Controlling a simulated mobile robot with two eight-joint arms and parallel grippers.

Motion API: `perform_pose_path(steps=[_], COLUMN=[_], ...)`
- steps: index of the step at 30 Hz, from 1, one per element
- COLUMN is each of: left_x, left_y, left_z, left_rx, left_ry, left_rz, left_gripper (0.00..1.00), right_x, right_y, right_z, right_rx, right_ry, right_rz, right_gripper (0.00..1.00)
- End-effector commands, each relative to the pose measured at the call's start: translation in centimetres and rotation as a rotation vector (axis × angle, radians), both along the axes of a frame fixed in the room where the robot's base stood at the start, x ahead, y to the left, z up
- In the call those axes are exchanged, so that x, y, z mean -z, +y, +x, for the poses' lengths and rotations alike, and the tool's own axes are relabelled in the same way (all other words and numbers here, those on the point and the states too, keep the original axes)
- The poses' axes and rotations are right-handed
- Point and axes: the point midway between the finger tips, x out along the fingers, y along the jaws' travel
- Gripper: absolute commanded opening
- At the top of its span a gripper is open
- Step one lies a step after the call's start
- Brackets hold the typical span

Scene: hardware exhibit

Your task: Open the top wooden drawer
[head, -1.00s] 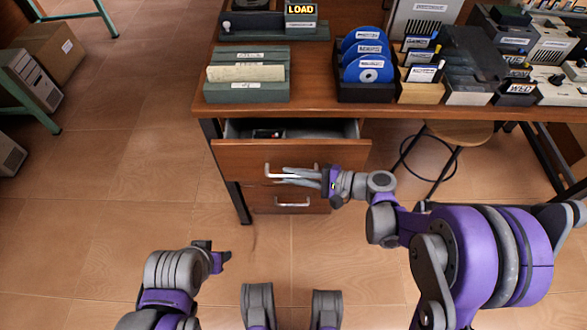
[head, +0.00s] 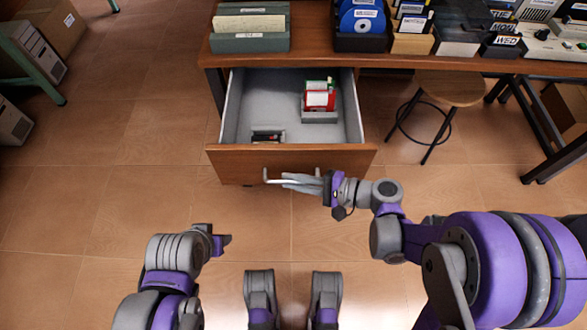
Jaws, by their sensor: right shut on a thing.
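The top wooden drawer (head: 230,162) is pulled well out from under the desk in the head view. Its grey interior shows a red and green item in a grey holder at the right and a small dark item near the front left. My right gripper (head: 301,182) is shut on the drawer's metal handle (head: 268,176) at the front panel. The fingers hide part of the handle. My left gripper (head: 226,242) is held low at the left, apart from the drawer, and its jaws are too unclear to judge.
The wooden desk (head: 300,52) carries a file rack (head: 248,43), blue discs (head: 362,20) and several devices. A round stool (head: 452,90) stands right of the drawer. Floor left of the drawer is clear. A computer case (head: 30,50) stands at the far left.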

Motion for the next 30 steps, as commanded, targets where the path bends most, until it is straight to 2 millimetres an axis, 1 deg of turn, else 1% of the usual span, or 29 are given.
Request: perform_pose_path(steps=[1,6,12,18,28,29,30], left_x=[0.1,0.2,0.3,0.3,0.4,0.4,0.4], left_y=[0.0,0.0,0.0,0.0,0.0,0.0,0.0], left_z=[0.0,0.0,0.1,0.1,0.1,0.1,0.1], left_rx=[0.0,0.0,0.0,0.0,0.0,0.0,0.0], left_ry=[0.0,0.0,0.001,0.001,0.001,0.001,0.001], left_rz=[0.0,0.0,0.0,0.0,0.0,0.0,0.0], left_gripper=[0.5,0.5,0.5,0.5,0.5,0.5,0.5], right_x=[0.0,0.0,0.0,0.0,0.0,0.0,0.0], right_y=[0.0,0.0,0.0,0.0,0.0,0.0,0.0], right_z=[-0.7,-2.6,-4.0,-4.5,-4.5,-4.5,-4.5], right_rx=[0.001,0.0,0.0,0.0,0.0,0.0,0.0], right_ry=[-0.001,0.0,0.0,0.0,0.0,0.0,0.0], right_rz=[0.002,0.002,0.002,0.002,0.002,0.002,0.002], right_gripper=[0.0,0.0,0.0,0.0,0.0,0.18,0.26])
